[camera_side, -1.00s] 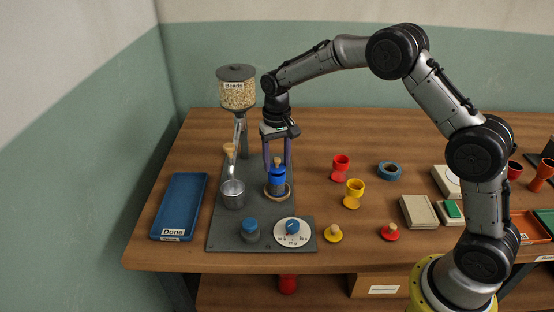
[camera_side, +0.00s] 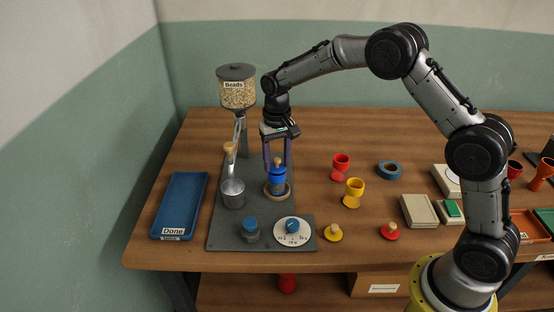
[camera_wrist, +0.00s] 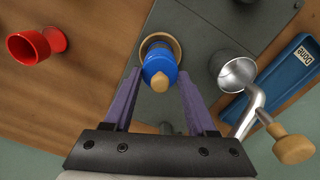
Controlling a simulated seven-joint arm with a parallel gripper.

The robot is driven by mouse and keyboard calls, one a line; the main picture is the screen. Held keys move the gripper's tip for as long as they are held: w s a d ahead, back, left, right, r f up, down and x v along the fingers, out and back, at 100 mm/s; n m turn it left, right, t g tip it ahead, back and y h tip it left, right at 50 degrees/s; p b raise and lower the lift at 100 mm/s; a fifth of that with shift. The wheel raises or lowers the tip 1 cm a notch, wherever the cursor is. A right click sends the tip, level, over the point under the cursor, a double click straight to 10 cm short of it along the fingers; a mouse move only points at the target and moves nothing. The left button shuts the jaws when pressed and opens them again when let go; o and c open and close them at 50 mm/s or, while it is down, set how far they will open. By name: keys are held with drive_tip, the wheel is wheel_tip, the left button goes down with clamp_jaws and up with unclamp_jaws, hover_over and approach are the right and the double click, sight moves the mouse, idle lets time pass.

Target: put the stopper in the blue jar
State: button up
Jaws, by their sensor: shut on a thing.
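The blue jar (camera_side: 278,189) stands upright on a round wooden-coloured ring on the grey board. The blue stopper with its pale wooden knob (camera_side: 278,162) is at the jar's mouth; the knob also shows in the wrist view (camera_wrist: 167,100). I cannot tell how deep it sits. My gripper (camera_side: 278,170) points down over the jar, its purple fingers on either side of the blue stopper and shut on it. In the wrist view my gripper's fingertips (camera_wrist: 160,74) flank the blue top. The exact contact is hard to see.
A metal cup (camera_side: 232,194) and the bead dispenser (camera_side: 237,95) stand close on the left. A dial (camera_side: 292,231) and a blue-topped pot (camera_side: 251,229) are in front. A blue Done tray (camera_side: 180,205) lies at far left. Red (camera_side: 340,167) and yellow (camera_side: 353,192) goblets stand right.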

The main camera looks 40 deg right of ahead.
idle(0.3)
drive_tip(key=o, duration=1.5)
drive_tip(key=shift+r, duration=0.1)
drive_tip(key=shift+r, duration=3.4)
drive_tip(key=shift+c, duration=0.3)
clamp_jaws()
drive_tip(key=shift+f, duration=0.35)
drive_tip(key=shift+f, duration=0.35)
